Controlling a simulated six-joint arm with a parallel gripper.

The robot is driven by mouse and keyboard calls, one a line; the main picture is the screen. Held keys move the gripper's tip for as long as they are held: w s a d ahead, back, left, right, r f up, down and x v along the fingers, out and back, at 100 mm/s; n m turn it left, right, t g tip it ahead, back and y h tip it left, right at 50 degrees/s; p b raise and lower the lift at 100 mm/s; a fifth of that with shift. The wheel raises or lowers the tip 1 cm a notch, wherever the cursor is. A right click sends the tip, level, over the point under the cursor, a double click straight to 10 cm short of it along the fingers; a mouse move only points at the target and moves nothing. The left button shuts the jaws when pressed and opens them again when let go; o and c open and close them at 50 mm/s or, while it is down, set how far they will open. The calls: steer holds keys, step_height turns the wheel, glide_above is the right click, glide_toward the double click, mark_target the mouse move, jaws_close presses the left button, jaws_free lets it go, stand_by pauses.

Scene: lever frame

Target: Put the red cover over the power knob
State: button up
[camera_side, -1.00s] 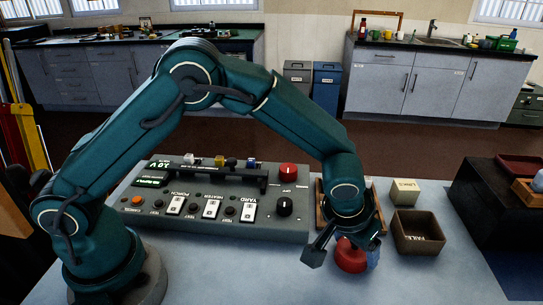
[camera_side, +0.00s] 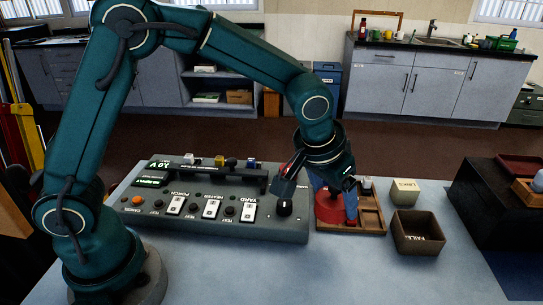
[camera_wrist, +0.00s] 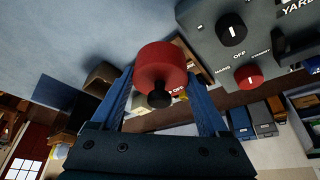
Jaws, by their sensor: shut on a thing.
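My gripper (camera_side: 330,196) is shut on the red cover (camera_side: 330,209), a round cap. In the side view the cover shows over the wooden tray, right of the grey control panel (camera_side: 225,222); its exact height is unclear. In the wrist view the cover (camera_wrist: 160,66) sits between my blue fingers, with a black knob-shaped grip on its near side. The panel's black knob (camera_side: 284,208) is left of the cover, uncovered, with OFF lettering beside it. A red knob (camera_wrist: 248,75) on the panel shows in the wrist view; my gripper mostly hides it in the side view.
The wooden tray (camera_side: 374,230) holds small items, including a white-topped one. A dark open bin (camera_side: 418,238) and a cream block (camera_side: 405,190) stand right of it. A black rail (camera_side: 205,174) runs along the panel's back. The table front is clear.

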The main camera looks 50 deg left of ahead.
steer(key=a+r, duration=0.3)
steer(key=a, duration=0.2)
steer(key=n+y, duration=0.2)
steer(key=n, duration=0.4)
glide_above(289, 167)
steer(key=shift+s+d+r+g, duration=0.15)
steer(key=shift+d+g, duration=0.1)
steer(key=shift+g, duration=0.05)
steer(key=shift+a+f, duration=0.2)
steer(key=shift+f, duration=2.55)
steer(key=shift+f, duration=0.7)
steer(key=o, duration=1.2)
